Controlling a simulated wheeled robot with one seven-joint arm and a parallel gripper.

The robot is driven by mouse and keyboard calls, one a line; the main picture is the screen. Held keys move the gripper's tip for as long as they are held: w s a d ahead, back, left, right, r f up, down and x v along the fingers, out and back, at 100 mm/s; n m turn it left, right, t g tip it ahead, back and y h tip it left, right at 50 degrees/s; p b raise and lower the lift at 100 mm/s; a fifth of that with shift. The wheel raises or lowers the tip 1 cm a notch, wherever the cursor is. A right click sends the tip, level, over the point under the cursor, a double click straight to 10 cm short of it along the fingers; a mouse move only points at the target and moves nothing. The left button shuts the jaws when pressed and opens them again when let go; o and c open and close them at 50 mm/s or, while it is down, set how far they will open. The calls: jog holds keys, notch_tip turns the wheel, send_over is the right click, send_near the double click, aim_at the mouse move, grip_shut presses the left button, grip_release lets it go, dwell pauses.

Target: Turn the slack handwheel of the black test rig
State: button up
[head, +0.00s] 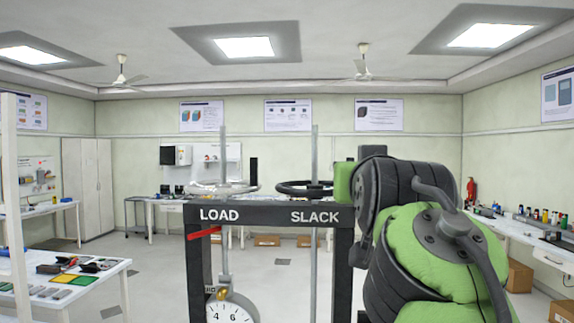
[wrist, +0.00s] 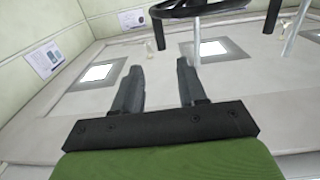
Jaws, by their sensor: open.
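The black test rig (head: 270,214) stands in front of me, its crossbar marked LOAD and SLACK. The slack handwheel (head: 305,188) is a black wheel lying flat above the SLACK label, around a grey upright rod (head: 315,150). In the wrist view, part of a black handwheel (wrist: 190,12) shows at the top edge, beyond and to the right of the fingertips. My gripper (wrist: 158,68) is open and empty, its two dark fingers apart and not touching the wheel. In the head view my arm hides the gripper's fingers.
A pale handwheel (head: 222,188) sits above the LOAD label, close to the left of the black one. A red lever (head: 204,232) and a dial (head: 229,312) are below it. A table with small items (head: 75,275) stands at left, a bench (head: 530,238) at right.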

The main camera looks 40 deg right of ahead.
jog(key=p+x, duration=0.4)
jog(key=x, duration=0.8)
jog(key=shift+w+d, duration=0.15)
jog(key=shift+w+d+r+p, duration=0.15)
jog(key=shift+w+d+p, duration=0.1)
jog(key=shift+w+p, duration=0.05)
jog(key=shift+w+d, duration=0.4)
jog(key=shift+w, duration=0.1)
jog(key=shift+s+a, duration=0.1)
grip_shut()
